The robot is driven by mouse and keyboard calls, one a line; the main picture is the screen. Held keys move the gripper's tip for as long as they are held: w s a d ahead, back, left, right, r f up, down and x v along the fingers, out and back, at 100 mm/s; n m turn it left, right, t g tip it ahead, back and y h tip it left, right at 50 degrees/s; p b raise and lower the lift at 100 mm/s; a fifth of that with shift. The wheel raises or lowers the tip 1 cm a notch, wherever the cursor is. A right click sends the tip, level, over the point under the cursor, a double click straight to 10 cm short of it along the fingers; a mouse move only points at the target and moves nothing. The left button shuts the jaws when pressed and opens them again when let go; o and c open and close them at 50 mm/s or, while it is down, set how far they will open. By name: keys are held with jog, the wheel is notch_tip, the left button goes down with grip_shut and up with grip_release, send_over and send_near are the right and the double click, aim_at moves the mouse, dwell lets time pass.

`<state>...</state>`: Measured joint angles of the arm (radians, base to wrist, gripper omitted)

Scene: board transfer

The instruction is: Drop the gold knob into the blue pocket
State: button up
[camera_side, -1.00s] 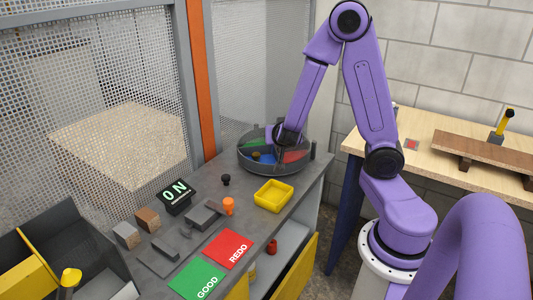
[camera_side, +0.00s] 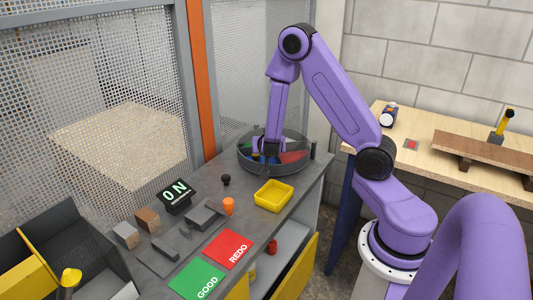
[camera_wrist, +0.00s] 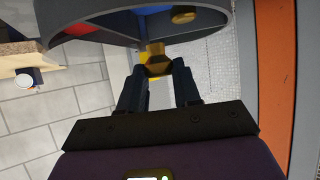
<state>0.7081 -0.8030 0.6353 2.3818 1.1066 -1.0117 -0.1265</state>
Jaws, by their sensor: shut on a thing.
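My gripper (camera_side: 267,154) is at the round grey tray (camera_side: 246,166), over its left part in the side view. In the wrist view my gripper (camera_wrist: 158,72) has a gold knob (camera_wrist: 158,66) between its two fingertips. A red pocket (camera_side: 293,157) shows right of the gripper. A bit of blue shows in the wrist view at the tray (camera_wrist: 215,30), along its upper edge. The arm hides much of the pockets, and I cannot tell which pocket the knob is over. Another gold piece (camera_wrist: 185,15) shows inside the tray in the wrist view.
A yellow bin (camera_side: 273,196) stands on the grey bench in front of the tray. A black knob (camera_side: 226,180) and an orange piece (camera_side: 228,206) stand left of it. A mesh fence (camera_side: 255,80) and orange post (camera_side: 200,90) rise behind.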

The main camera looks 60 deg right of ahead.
jog(key=shift+w+d+f, duration=0.1)
jog(key=shift+w+f, duration=0.05)
jog(key=shift+f, duration=0.1)
jog(key=shift+w+f, duration=0.1)
jog(key=shift+f, duration=1.5)
jog(key=shift+f, duration=0.6)
jog(key=o, duration=1.1)
jog(key=shift+c, duration=0.2)
jog(key=shift+r, duration=0.1)
